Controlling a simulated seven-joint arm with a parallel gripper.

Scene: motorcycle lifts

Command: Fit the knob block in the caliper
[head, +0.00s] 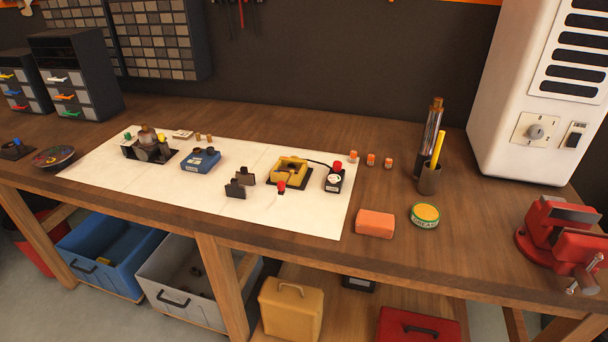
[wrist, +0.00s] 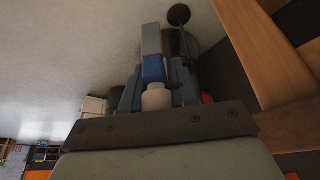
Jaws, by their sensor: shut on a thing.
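The yellow caliper (head: 288,170) sits on a dark base on the white mat, with an open gap in its front side. I cannot tell for sure which is the knob block. My gripper (wrist: 155,70) shows only in the wrist view, with its fingers on both sides of a piece with a white round end, a blue band and a grey bar (wrist: 151,40). It is shut on this piece; its far end is unclear.
The white mat (head: 330,222) also holds a blue block (head: 200,160) and a black box with a red button (head: 334,178). Right of it are an orange block (head: 375,223), a green tin (head: 425,216) and a red vise (head: 562,240). Bins stand below the bench.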

